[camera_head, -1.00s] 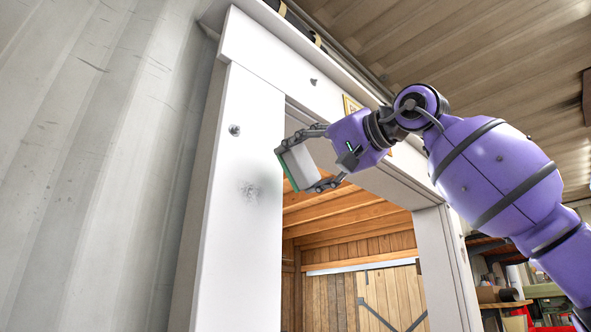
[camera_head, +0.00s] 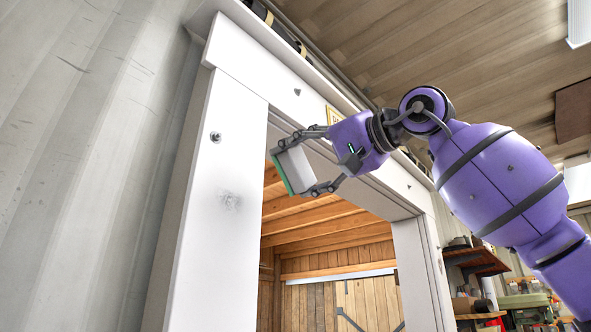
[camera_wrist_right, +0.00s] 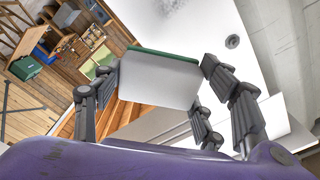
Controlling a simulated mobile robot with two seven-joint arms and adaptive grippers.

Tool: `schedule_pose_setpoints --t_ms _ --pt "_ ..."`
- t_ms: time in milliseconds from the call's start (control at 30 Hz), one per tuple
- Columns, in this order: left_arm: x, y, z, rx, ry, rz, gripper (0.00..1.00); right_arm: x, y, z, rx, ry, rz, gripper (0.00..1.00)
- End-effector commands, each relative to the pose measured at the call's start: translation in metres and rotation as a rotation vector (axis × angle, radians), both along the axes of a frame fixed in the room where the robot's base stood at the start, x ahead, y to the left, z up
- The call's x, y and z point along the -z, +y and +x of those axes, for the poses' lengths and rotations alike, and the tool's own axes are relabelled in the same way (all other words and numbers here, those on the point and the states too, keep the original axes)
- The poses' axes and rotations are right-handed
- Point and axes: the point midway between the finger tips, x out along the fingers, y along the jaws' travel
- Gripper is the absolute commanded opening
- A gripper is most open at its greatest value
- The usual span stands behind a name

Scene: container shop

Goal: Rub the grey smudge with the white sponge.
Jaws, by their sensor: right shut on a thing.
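The grey smudge (camera_head: 230,201) is a faint speckled patch on the white door post (camera_head: 205,240), below a round bolt. My right gripper (camera_head: 292,168) is shut on the white sponge (camera_head: 297,170), which has a green layer on its left side. The sponge is up and to the right of the smudge in the head view, and its green side faces left toward the post. It looks apart from the post. In the right wrist view the sponge (camera_wrist_right: 158,80) sits between the fingers, its green edge away from the palm. My left gripper is not in view.
The white door frame has a header (camera_head: 290,85) and a bolt (camera_head: 215,136) on the post. The doorway opens onto a wooden interior (camera_head: 325,235). A corrugated wall (camera_head: 80,150) stands at left. Shelves with goods (camera_head: 475,260) are at the far right.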

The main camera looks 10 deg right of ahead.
Motion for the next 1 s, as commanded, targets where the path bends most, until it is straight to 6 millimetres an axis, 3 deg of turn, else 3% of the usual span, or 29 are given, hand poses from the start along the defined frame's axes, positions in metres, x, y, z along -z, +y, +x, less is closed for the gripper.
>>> schedule_pose_setpoints --t_ms 600,767,1000 --pt "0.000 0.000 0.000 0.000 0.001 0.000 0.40 0.006 0.002 0.006 -0.002 -0.055 -0.079 0.45" --pt "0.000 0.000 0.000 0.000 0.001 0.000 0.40 0.027 0.034 -0.002 -0.028 -0.166 -0.225 0.45" --pt "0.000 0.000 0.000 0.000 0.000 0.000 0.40 0.057 0.082 -0.039 -0.030 -0.324 -0.430 0.45"
